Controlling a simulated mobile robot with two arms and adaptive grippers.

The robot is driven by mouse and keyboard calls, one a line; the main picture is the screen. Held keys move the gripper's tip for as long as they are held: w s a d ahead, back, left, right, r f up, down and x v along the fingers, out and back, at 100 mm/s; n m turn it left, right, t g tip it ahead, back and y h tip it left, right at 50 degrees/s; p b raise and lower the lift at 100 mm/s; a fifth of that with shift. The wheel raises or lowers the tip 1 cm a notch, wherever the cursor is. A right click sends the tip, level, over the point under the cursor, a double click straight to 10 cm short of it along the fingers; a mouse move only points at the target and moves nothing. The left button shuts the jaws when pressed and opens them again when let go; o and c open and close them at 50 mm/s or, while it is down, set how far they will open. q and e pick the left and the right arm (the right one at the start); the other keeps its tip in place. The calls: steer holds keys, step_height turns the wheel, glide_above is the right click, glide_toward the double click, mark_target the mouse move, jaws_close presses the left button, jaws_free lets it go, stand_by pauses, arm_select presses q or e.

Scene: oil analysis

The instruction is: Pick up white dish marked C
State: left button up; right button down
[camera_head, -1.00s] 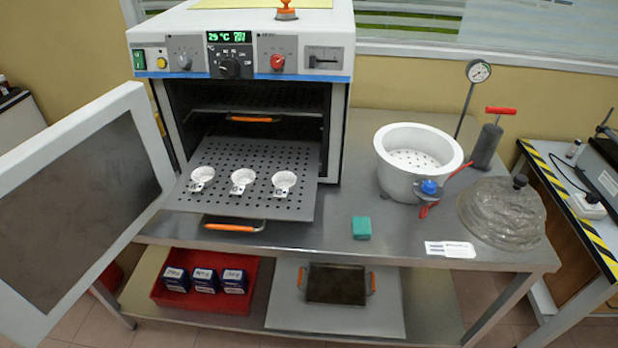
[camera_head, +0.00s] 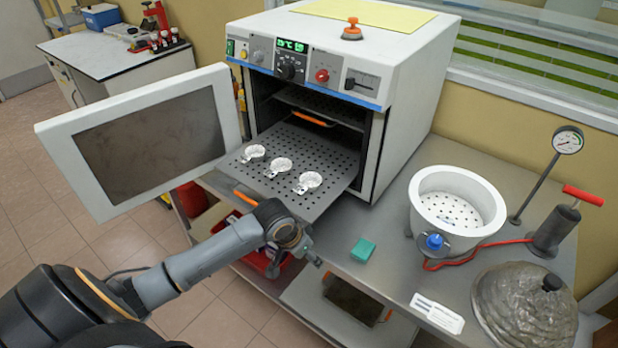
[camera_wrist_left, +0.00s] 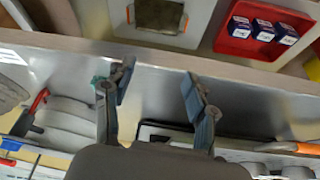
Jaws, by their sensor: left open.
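Three small white dishes (camera_head: 253,152), (camera_head: 279,166), (camera_head: 308,182) with tabs lie in a row on the pulled-out perforated oven shelf (camera_head: 322,160). Their letters are too small to read, so I cannot tell which is C. My left gripper (camera_head: 313,257) is below and in front of the shelf, near the bench's front edge, apart from the dishes. In the left wrist view its two fingers (camera_wrist_left: 158,88) are spread and empty. White dishes (camera_wrist_left: 297,172) show partly at the lower right edge of that view. My right gripper is not in view.
The oven door (camera_head: 150,140) stands open at left. A green block (camera_head: 363,250), a white pot (camera_head: 457,205) with a red hose, and a rough grey lid (camera_head: 525,308) occupy the bench. A red bin (camera_wrist_left: 255,45) with several blue boxes sits on the lower shelf.

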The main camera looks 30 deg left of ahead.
arm_select(q)
step_height(320, 180, up, 10)
steer(key=w+a, duration=0.1)
steer(key=a, duration=0.1)
steer(key=n, duration=0.2)
glide_toward(298, 190)
steer(key=f, duration=0.1)
steer(key=f+p, duration=0.2)
steer(key=shift+w+d+f+y, duration=0.15)
steer(key=shift+w+f+y, duration=0.1)
steer(key=shift+w+y, duration=0.15)
steer(key=shift+w+d+f+p, duration=0.1)
steer(key=shift+f+p, duration=0.1)
steer(key=shift+p, duration=0.2)
steer(key=x, duration=0.2)
steer(key=p+x, duration=0.1)
steer(key=x, duration=0.1)
steer(key=shift+w+d+p, duration=0.2)
steer(key=shift+d+p, duration=0.05)
steer(key=shift+p, duration=0.05)
steer(key=shift+w+f, duration=0.1)
steer(key=shift+f, duration=0.2)
jaws_close()
